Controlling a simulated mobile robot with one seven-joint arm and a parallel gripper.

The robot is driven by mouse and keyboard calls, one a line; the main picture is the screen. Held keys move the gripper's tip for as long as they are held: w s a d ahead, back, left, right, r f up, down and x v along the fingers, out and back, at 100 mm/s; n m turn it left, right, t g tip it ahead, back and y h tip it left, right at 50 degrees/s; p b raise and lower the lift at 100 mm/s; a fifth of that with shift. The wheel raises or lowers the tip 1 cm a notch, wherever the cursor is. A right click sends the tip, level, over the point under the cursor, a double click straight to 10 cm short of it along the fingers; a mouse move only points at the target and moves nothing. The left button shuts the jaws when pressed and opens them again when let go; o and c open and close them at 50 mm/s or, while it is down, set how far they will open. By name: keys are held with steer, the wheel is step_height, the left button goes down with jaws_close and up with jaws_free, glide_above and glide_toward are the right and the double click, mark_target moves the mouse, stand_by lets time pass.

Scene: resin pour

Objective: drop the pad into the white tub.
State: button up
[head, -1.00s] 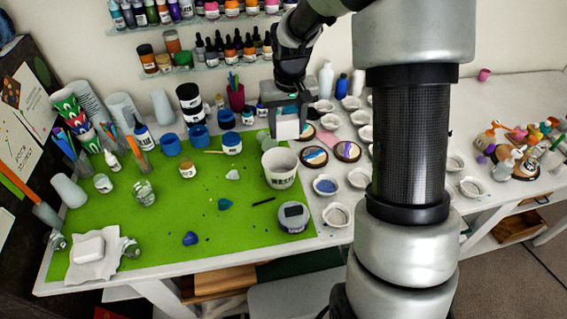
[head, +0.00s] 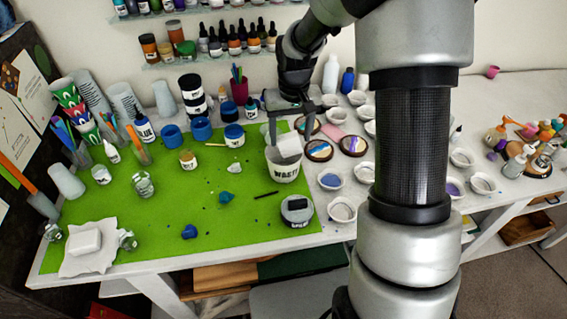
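The white tub (head: 284,174), with dark lettering on its side, stands at the right part of the green mat. The pad (head: 289,146), a white block, is tilted in the mouth of the tub, with its upper part above the rim. My gripper (head: 290,137) is over the tub, pointing down, with its fingers spread wide to either side of the pad. The fingers look apart from the pad. The pad's lower part is hidden by the tub's front wall.
The green mat (head: 165,215) holds blue cups, jars and small coloured pieces. A grey round device (head: 297,210) stands just in front of the tub. Round painted coasters (head: 319,150) and small white bowls lie to its right. A white block (head: 86,242) lies on paper at the front left.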

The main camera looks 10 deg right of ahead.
stand_by(0.3)
steer(key=shift+s+r, duration=0.4)
steer(key=shift+r, duration=2.5)
steer(key=shift+s+r, duration=0.35)
steer(key=shift+r, duration=2.5)
steer(key=shift+s+r, duration=0.4)
steer(key=shift+r, duration=2.5)
steer(key=shift+s+r+t+p, duration=0.2)
steer(key=shift+s+r+t, duration=0.45)
steer(key=shift+s, duration=3.3)
steer(key=shift+s+r+t+p, duration=0.2)
steer(key=shift+s+r+t, duration=0.45)
steer(key=shift+s, duration=3.35)
steer(key=shift+s+r+t+p, duration=0.2)
steer(key=shift+s+r+t, duration=0.45)
steer(key=shift+s, duration=3.3)
steer(key=shift+f, duration=0.1)
